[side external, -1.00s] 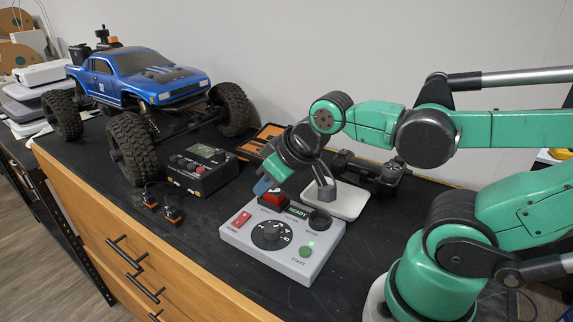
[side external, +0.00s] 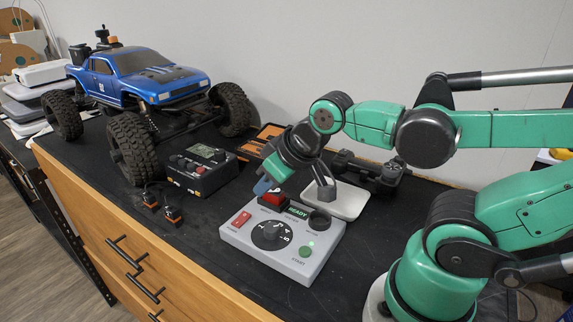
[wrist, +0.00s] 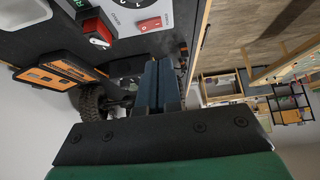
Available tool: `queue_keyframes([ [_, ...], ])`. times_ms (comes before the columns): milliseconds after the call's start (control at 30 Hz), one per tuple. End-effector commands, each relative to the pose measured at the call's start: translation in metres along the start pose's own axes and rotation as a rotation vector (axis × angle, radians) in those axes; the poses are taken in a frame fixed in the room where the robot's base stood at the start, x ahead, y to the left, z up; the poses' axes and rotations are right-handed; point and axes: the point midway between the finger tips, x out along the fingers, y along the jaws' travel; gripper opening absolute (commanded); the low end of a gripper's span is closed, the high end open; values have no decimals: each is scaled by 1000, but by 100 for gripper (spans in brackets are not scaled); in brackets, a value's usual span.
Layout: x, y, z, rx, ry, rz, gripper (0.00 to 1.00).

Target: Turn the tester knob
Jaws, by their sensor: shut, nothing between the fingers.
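The tester (side external: 298,264) is a light grey box on the black bench top. Its black round knob (side external: 271,234) has a white pointer and a numbered scale. My gripper (side external: 262,187) is above the tester's back left edge, apart from the knob. In the wrist view its blue fingers (wrist: 159,85) are shut together and empty. Only the knob's edge (wrist: 98,10) shows there.
A blue crawler truck (side external: 140,75) stands at the back left. A black control box (side external: 200,170) and orange-tipped connectors (side external: 172,215) lie left of the tester.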

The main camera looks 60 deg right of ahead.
Motion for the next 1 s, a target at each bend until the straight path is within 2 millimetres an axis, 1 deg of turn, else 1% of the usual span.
queue_keyframes([
  [433,0,0,0,0,0,0,0],
  [467,0,0,0,0,0,0,6],
  [500,0,0,0,2,-2,0,17],
  [567,1,0,0,14,-16,1,34],
  [600,2,1,0,30,-37,3,45],
  [700,7,4,1,105,-127,14,70],
  [1000,32,15,13,413,-492,113,70],
])
